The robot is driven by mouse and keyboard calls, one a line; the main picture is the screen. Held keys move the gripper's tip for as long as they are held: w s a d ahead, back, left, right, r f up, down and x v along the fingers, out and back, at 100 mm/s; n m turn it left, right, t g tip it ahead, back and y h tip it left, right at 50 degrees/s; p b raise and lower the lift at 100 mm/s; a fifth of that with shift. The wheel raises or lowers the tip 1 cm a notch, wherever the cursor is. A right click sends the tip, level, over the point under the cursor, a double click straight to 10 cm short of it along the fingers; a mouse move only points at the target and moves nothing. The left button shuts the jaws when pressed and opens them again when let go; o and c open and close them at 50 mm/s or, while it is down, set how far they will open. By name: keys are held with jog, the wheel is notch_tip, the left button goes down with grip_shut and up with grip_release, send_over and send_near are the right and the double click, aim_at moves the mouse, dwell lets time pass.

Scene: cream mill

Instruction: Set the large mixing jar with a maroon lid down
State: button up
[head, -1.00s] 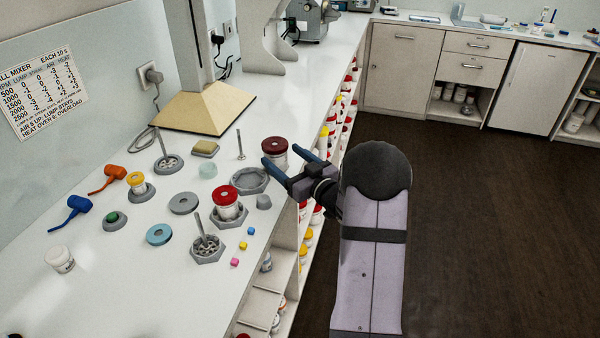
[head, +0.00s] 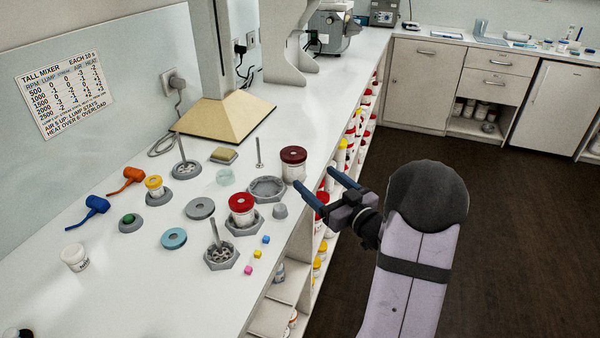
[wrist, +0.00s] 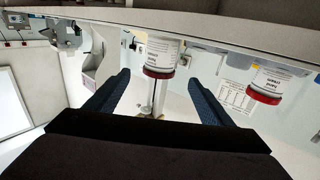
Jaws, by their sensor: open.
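The large mixing jar with a maroon lid (head: 293,167) stands upright on the white counter near its right edge, beside an empty grey hexagonal holder (head: 267,187). My gripper (head: 314,181) is open and empty, just right of the jar and apart from it, with its blue fingers pointing toward the counter. In the wrist view, which is upside down, the jar (wrist: 162,52) appears ahead, between the two fingers. A similar jar with a brighter red lid (head: 242,208) sits in another grey hexagonal holder nearer the camera; it also shows at right in the wrist view (wrist: 270,80).
A small grey cup (head: 280,211) and small coloured cubes (head: 257,254) lie near the counter's edge. A tan mixer base (head: 222,120) is farther back. Shelves of jars (head: 350,143) line the counter's side below.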

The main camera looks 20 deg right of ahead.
aim_at(294, 164)
jog(key=w, duration=0.1)
jog(key=w+a+f+b, duration=0.1)
jog(key=w, duration=0.1)
jog(key=w+f, duration=0.1)
jog(key=shift+w+a+b, duration=0.2)
jog(key=shift+w+b, duration=0.1)
jog(key=shift+w+r, duration=0.2)
jog(key=shift+w, duration=0.2)
jog(key=shift+w+a+p, duration=0.15)
jog(key=shift+w+p, duration=0.4)
jog(key=shift+w, duration=1.1)
jog(key=shift+w+a+p, duration=0.1)
jog(key=shift+w+p, duration=0.4)
jog(key=shift+w, duration=1.15)
jog(key=c, duration=1.2)
jog(key=shift+c, duration=0.5)
notch_tip(294, 164, up, 21)
jog(key=p, duration=1)
jog(key=shift+f, duration=0.1)
